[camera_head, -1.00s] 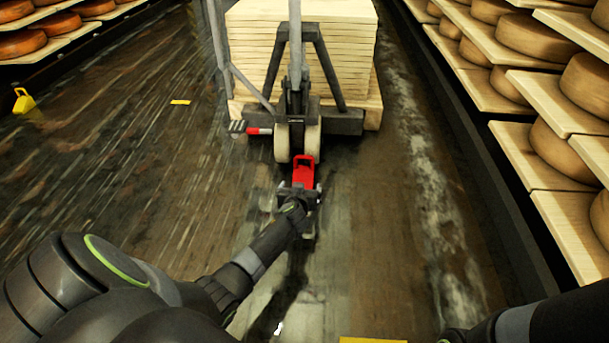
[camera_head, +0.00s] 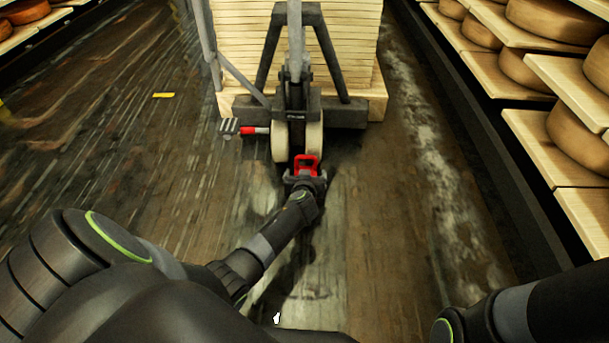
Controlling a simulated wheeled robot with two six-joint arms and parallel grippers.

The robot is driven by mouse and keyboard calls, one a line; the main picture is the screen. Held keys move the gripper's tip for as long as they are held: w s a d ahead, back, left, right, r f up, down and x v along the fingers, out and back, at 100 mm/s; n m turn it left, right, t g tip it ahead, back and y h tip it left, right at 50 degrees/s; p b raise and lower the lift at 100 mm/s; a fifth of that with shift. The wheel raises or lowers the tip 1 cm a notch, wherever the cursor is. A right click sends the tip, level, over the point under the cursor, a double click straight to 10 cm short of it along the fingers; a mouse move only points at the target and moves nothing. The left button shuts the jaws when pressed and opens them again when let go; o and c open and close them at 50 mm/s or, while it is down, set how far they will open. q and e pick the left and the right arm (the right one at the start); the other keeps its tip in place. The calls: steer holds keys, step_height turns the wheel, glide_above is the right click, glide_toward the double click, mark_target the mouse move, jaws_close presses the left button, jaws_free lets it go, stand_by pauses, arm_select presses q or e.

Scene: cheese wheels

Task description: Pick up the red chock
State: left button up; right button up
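The red chock (camera_head: 306,161) is on the floor against the wheels (camera_head: 282,142) of a pallet truck, with an opening showing in its raised frame. My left gripper (camera_head: 306,178) is right at the near side of the chock, its fingers spread to either side of the chock's lower part. They look open, and the gripper hides that lower part; I cannot tell whether the fingers touch it. My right arm shows at the lower right, with its gripper out of view.
The pallet truck's handle (camera_head: 295,40) rises above the wheels, in front of stacked boards (camera_head: 350,60) on a pallet. A red-tipped pedal (camera_head: 248,130) sticks out left. Shelves with cheese wheels (camera_head: 540,20) line the right.

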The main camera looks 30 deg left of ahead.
arm_select(q)
steer(key=shift+r, duration=0.1)
steer(key=c, duration=1.3)
